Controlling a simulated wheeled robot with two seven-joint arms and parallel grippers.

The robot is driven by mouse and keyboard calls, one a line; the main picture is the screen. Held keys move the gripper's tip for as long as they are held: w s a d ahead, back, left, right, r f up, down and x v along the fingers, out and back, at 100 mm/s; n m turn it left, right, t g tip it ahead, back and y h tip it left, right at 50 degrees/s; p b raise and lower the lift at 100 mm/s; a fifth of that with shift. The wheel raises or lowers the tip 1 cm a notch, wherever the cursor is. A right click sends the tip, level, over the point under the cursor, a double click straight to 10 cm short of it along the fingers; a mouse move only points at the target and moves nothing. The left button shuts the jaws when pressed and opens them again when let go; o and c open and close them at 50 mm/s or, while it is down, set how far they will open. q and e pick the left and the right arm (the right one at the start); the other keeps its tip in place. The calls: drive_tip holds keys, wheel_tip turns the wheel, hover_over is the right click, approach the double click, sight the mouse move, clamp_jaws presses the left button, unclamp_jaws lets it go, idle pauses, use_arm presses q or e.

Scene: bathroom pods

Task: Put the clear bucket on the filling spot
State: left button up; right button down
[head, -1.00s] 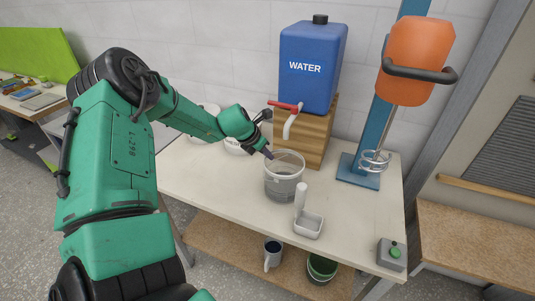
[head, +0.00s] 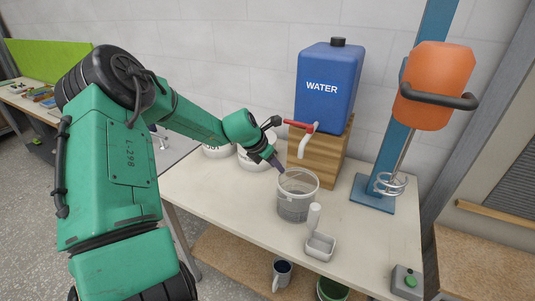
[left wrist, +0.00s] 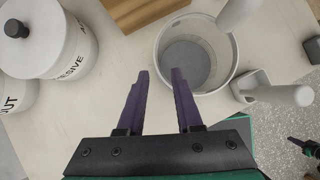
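The clear bucket (head: 295,208) stands upright on the table, in front of the tap (head: 304,145) of the blue water tank (head: 326,84). No marked filling spot shows; the table under the spout is partly hidden by the bucket. My left gripper (head: 277,164) is at the bucket's back-left rim. In the left wrist view its two purple fingers (left wrist: 159,75) are apart with nothing gripped; the bucket's near-left rim (left wrist: 157,60) lies between their tips. I cannot tell whether they touch the wall. A dark and green part at that view's right edge may be my right gripper.
A white-handled scoop (head: 319,245) stands close in front of the bucket. White tubs (head: 252,162) are behind my left arm. An orange mixer (head: 437,85) on a blue stand (head: 372,197) is to the right. A green button box (head: 407,281) sits at the table's front-right corner.

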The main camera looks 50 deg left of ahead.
use_arm(q)
drive_tip(key=v, duration=0.6)
drive_tip(key=shift+s+r+b, duration=0.2)
drive_tip(key=shift+r+b, duration=0.1)
drive_tip(key=shift+r, duration=0.05)
